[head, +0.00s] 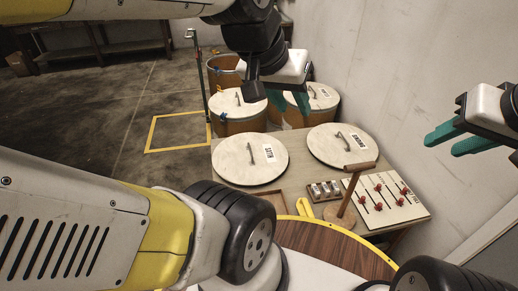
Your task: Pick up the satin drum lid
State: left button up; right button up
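Two round pale lids with dark handles lie on the table in the head view: a left lid (235,163) and a right lid (326,151). Two more pale lids, a back left lid (229,104) and a back right lid (322,97), sit on drums behind the table. The lids have printed labels, too small for me to tell which says satin. My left gripper (290,103) is open and empty, its teal fingers over the gap between the back drums, hiding part of the back right lid. My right gripper (440,143) is open and empty by the right wall.
A drum without a lid (226,63) stands farther back. The table (295,138) also holds a white panel with red knobs (386,197), small metal pieces (324,190) and a wooden-handled stand (347,205). A yellow floor square (178,133) is clear. A wall bounds the right.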

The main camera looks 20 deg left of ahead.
aim_at(248, 160)
jog(key=k+j+z, duration=0.4)
jog(key=k+j, duration=0.55)
jog(key=k, duration=0.15)
jog(key=j+z, duration=0.15)
jog(key=j, duration=0.25)
jog(key=k+j+z, duration=0.1)
jog(key=j, duration=0.3)
jog(key=k+j+z, duration=0.15)
jog(key=j, duration=0.25)
jog(key=i+j+z, duration=0.2)
jog(key=i+j, duration=0.15)
jog(key=j, duration=0.3)
jog(key=i+j+z, duration=0.1)
jog(key=j, duration=0.25)
jog(key=i+j+z, duration=0.1)
jog(key=i+j, duration=0.25)
jog(key=i, duration=0.1)
